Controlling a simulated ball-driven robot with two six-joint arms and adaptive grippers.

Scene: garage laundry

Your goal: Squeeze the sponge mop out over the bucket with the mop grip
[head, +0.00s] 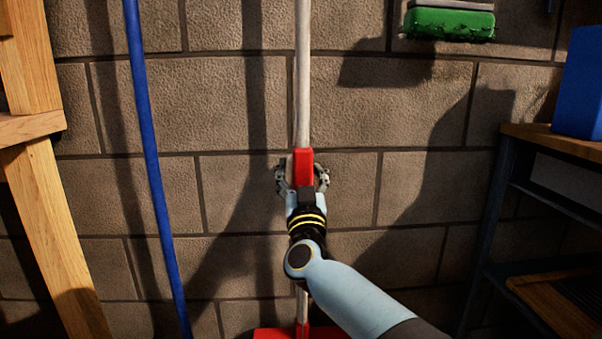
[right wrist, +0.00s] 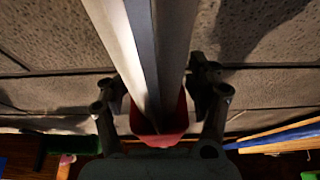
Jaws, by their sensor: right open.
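The mop's pale pole (head: 303,75) runs upright in front of the block wall, with a red grip (head: 303,163) around it. A wide red part (head: 272,334) shows at the pole's foot, cut off by the picture edge. My right gripper (head: 302,177) is open, with one finger on each side of the red grip. In the right wrist view the pole (right wrist: 150,50) and red grip (right wrist: 160,130) stand between the spread fingers. I cannot tell whether they touch. No sponge or bucket can be made out for certain. My left gripper is not in view.
A blue pole (head: 150,150) stands to the left, near a wooden frame (head: 30,75). A green block with a grey top (head: 449,23) is high on the right. A blue box (head: 580,85) sits on a shelf unit (head: 560,145) at the right.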

